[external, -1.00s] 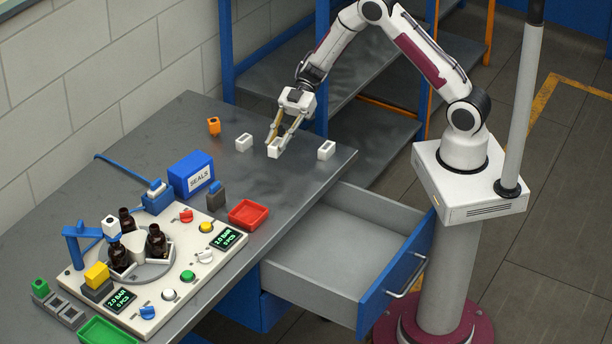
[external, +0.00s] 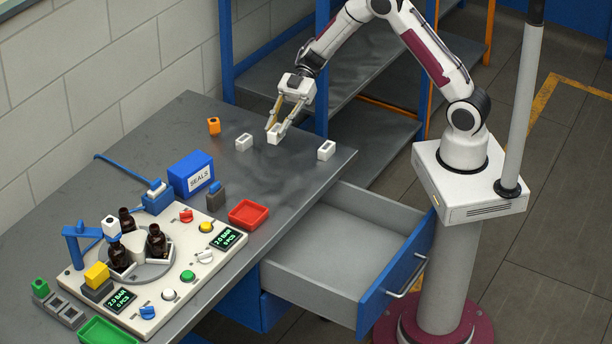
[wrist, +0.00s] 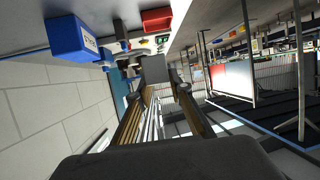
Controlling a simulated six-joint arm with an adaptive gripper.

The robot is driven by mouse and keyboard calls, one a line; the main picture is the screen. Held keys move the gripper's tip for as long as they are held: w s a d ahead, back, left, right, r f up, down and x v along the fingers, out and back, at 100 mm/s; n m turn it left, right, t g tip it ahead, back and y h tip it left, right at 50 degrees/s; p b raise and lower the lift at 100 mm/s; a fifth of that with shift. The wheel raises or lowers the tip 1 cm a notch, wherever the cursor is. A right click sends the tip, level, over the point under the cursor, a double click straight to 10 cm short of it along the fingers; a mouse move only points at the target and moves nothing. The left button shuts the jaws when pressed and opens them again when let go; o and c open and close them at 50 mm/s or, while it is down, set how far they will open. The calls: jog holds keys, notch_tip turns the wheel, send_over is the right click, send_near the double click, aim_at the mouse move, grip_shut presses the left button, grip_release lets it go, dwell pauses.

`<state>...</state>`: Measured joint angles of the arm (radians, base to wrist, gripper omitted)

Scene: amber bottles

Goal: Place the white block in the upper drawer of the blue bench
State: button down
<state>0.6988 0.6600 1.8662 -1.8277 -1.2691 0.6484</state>
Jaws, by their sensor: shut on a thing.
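My gripper (external: 275,129) is shut on a white block (external: 274,138) and holds it above the far part of the grey bench top, between two other white blocks. In the wrist view the held block (wrist: 155,69) looks grey, between the fingertips. The other white blocks, one to the left (external: 244,143) and one to the right (external: 326,151), stand on the bench top. The upper drawer (external: 335,245) of the blue bench is pulled open, and the visible part of its grey floor is bare. Its blue front has a handle (external: 407,281).
An orange block (external: 214,126) stands at the back left of the bench top. A blue SEALS box (external: 191,174), a red tray (external: 248,214) and a control panel with amber bottles (external: 156,241) occupy the nearer part. Shelves (external: 365,140) stand behind the bench.

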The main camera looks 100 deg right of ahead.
jog(key=a+r, duration=0.2)
jog(key=a, duration=1)
jog(key=m+t+h, duration=0.1)
send_over(316, 270)
notch_tip(316, 270, down, 25)
jog(key=shift+f, duration=0.15)
dwell(0.7)
jog(key=shift+f, duration=0.1)
jog(key=shift+f, duration=2.8)
jog(key=shift+f, duration=2.05)
jog(key=shift+f, duration=0.15)
